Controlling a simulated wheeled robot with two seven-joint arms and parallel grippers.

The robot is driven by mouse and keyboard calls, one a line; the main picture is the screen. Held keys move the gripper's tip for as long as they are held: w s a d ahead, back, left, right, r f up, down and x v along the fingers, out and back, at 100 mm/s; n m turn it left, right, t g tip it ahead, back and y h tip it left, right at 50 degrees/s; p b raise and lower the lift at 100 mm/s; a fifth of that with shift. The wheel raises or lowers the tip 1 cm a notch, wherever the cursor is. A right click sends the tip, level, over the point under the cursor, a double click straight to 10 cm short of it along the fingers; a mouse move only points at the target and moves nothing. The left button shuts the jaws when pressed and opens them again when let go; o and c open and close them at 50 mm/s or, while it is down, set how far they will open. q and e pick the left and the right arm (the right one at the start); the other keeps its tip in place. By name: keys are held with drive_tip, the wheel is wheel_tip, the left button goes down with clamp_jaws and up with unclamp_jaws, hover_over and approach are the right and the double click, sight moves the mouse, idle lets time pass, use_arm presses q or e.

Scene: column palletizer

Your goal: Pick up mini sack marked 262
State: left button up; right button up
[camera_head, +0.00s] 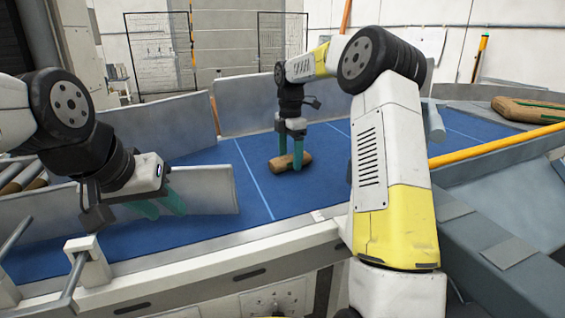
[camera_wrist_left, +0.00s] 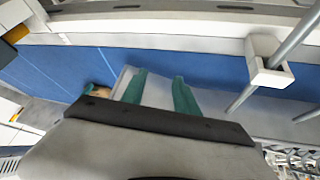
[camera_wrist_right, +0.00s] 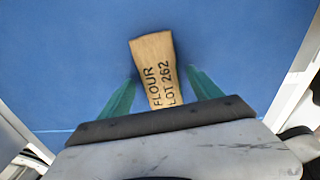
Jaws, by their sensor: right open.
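The brown mini sack (camera_head: 280,163) lies on the blue belt in the middle of the head view. In the right wrist view the sack (camera_wrist_right: 155,68) shows the print "FLOUR LOT 262". My right gripper (camera_head: 291,158) is down at the sack, pointing at the belt. Its green fingers (camera_wrist_right: 158,92) stand open on either side of the sack, with a gap showing beside it. My left gripper (camera_head: 160,207) is at the left, above the near edge of the belt. Its green fingers (camera_wrist_left: 160,90) are apart with nothing between them.
The blue belt (camera_head: 220,160) has grey side guards (camera_head: 260,102) along the back and a guard panel (camera_head: 190,192) near my left gripper. Another brown sack (camera_head: 530,110) with green marks lies at the far right. A yellow rail (camera_head: 495,145) runs along the right.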

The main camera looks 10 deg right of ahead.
drive_tip(key=shift+f, duration=0.35)
drive_tip(key=shift+c, duration=0.4)
drive_tip(key=shift+r, duration=0.1)
clamp_jaws()
